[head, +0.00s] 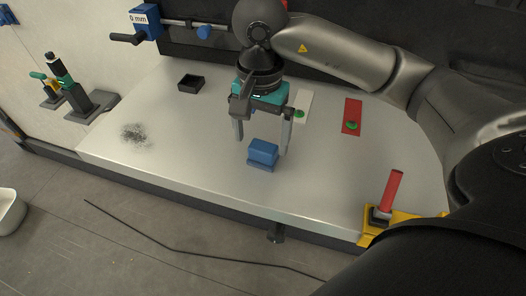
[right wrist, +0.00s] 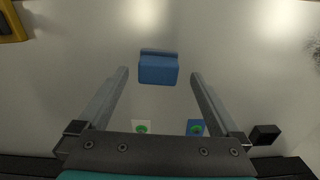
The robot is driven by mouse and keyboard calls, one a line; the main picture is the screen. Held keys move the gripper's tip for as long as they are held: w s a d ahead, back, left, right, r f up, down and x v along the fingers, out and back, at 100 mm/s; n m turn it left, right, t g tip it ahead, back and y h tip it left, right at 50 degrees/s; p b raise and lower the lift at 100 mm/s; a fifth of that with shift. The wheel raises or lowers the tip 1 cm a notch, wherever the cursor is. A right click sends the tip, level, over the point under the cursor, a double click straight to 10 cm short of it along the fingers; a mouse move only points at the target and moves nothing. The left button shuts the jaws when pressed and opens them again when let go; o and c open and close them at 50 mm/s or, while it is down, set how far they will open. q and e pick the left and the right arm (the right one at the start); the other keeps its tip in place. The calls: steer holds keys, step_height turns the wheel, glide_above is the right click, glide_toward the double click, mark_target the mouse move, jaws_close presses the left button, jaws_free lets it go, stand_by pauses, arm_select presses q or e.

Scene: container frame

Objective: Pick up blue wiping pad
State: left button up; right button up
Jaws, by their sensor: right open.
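The blue wiping pad (head: 263,152) is a small blue block on the light table, below my right gripper in the head view. It also shows in the right wrist view (right wrist: 158,69), just beyond the fingertips and roughly centred between them. My right gripper (head: 262,145) points down with its fingers wide apart and holds nothing. In the right wrist view its two fingers (right wrist: 159,72) frame the space in front of the pad. Whether the fingertips are level with the pad is hard to tell. My left gripper is not in view.
A dark smudge (head: 136,133) marks the table (head: 200,150) at left. A small black tray (head: 191,82) stands behind it. Red (head: 352,114) and white (head: 303,104) plates with green buttons lie at right. A red cylinder (head: 391,190) stands in a yellow holder (head: 374,231) at the front right.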

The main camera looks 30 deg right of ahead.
mark_target(264, 146)
steer(key=f, duration=0.2)
steer(key=f+p, duration=0.1)
steer(key=shift+d+f, duration=0.15)
steer(key=shift+d, duration=0.15)
steer(key=shift+f, duration=0.65)
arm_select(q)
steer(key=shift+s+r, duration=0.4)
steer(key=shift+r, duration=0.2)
arm_select(e)
steer(key=shift+c, duration=0.2)
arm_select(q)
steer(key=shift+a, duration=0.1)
arm_select(e)
steer(key=shift+w, duration=0.1)
steer(key=c, duration=1.3)
steer(key=shift+r, duration=0.1)
step_height(264, 146, up, 9)
steer(key=shift+f+b, duration=0.1)
steer(key=shift+b, duration=0.3)
arm_select(q)
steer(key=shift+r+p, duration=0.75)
steer(key=shift+p, duration=0.4)
arm_select(e)
step_height(264, 146, up, 11)
steer(key=shift+r, duration=0.1)
